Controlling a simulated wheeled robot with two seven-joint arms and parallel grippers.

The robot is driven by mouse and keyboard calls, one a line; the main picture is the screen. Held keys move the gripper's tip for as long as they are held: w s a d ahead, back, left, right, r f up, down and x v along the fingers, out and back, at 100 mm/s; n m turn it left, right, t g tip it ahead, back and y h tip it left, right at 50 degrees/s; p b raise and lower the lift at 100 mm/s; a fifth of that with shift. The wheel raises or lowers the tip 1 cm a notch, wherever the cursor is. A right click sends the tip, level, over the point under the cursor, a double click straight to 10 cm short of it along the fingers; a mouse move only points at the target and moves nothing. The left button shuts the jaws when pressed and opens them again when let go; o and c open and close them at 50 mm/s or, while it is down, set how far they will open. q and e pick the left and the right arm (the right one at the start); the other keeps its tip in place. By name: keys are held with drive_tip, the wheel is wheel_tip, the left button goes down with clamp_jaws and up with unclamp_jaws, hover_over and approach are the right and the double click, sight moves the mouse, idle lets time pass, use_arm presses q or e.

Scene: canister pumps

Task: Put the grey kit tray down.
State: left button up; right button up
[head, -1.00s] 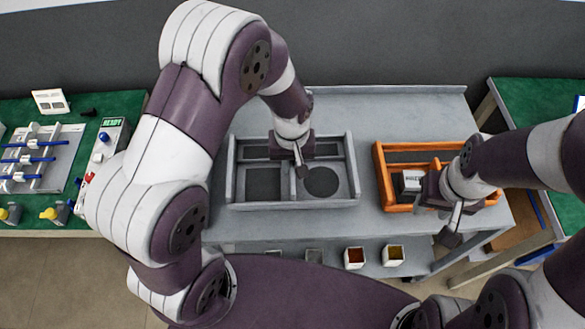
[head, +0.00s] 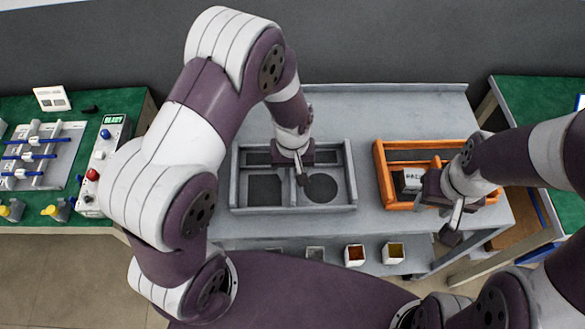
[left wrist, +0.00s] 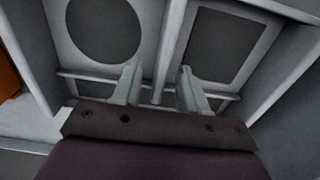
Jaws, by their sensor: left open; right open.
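The grey kit tray (head: 348,177) rests on the grey bench in the middle of the head view. It has several compartments, with a dark square and a dark round patch on its floor. My left gripper (head: 301,178) points down over the tray's middle divider. In the left wrist view, the gripper's two fingers (left wrist: 158,90) are apart, one on each side of the tray's central divider (left wrist: 170,45). I cannot tell whether they touch it. My right gripper (head: 452,222) is at the front of the orange tray, open, its fingertips partly hidden.
The orange tray (head: 381,172) stands to the right on the same grey bench (head: 395,98), holding a white labelled box (head: 411,180). Small bins (head: 354,255) sit on the lower shelf. A green table (head: 20,110) at left bears a control box (head: 103,155) and a rack.

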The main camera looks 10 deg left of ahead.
sight(291, 171)
use_arm(q)
wheel_tip(291, 171, up, 12)
drive_tip(key=s+a+r+m+t, duration=0.1)
drive_tip(key=s+a+m, duration=0.2)
drive_tip(key=s+a, duration=0.4)
drive_tip(key=shift+s+a+r, duration=0.15)
drive_tip(key=shift+s+r, duration=0.05)
drive_tip(key=shift+s, duration=0.5)
